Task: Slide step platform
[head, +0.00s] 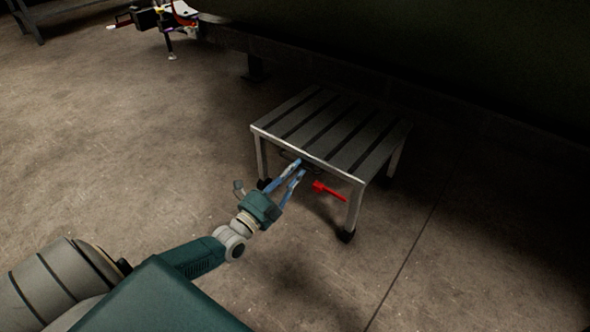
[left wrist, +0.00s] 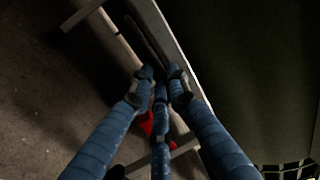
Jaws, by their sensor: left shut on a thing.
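The step platform (head: 335,132) is a low metal stand with a dark slatted top and light legs on dark feet. It stands upright on the floor beside the large dark body. My left gripper (head: 298,168) is at the near edge of its top, with blue fingers shut on the platform's edge or a thin handle just under it; I cannot tell which. In the left wrist view the fingertips (left wrist: 160,75) meet beside the platform's pale edge rail (left wrist: 178,55). A red lever (head: 330,191) shows under the near edge, right of the gripper. My right gripper is not seen.
The large dark body (head: 430,60) overhangs behind and right of the platform. A cart or stand with tools (head: 165,20) is at the top left. The concrete floor (head: 130,150) left of the platform is clear.

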